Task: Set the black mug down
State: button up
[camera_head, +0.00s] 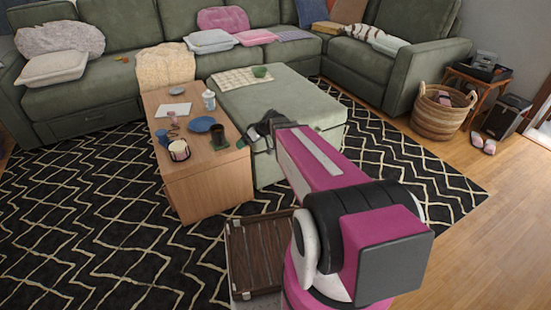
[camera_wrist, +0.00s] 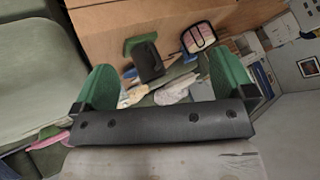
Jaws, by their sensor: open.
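The black mug (camera_head: 219,137) stands upright on the wooden coffee table (camera_head: 203,178), near its right front edge. My gripper (camera_head: 258,131) is just to the right of it, beside the table's edge, with a small gap between them. In the wrist view, the two green fingers of my gripper (camera_wrist: 163,72) are spread wide with nothing held. A dark object that looks like the black mug (camera_wrist: 149,62) shows beyond them, between the fingertips and apart from both. A green part beside it is hard to make out.
A blue plate (camera_head: 201,124), a dark-and-cream mug (camera_head: 179,150), a blue cup (camera_head: 162,137) and a white jar (camera_head: 209,100) share the tabletop. A green ottoman (camera_head: 275,103) stands close at the table's right. A dark wooden box (camera_head: 258,255) is in front. Patterned rug lies left of the table.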

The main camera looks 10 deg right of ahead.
jog(key=s+d+m+g+h, duration=0.3)
jog(key=s+d+m+h, duration=0.4)
jog(key=s, duration=0.9)
jog(key=shift+d+r+m+h, duration=0.4)
jog(key=shift+d, duration=1.3)
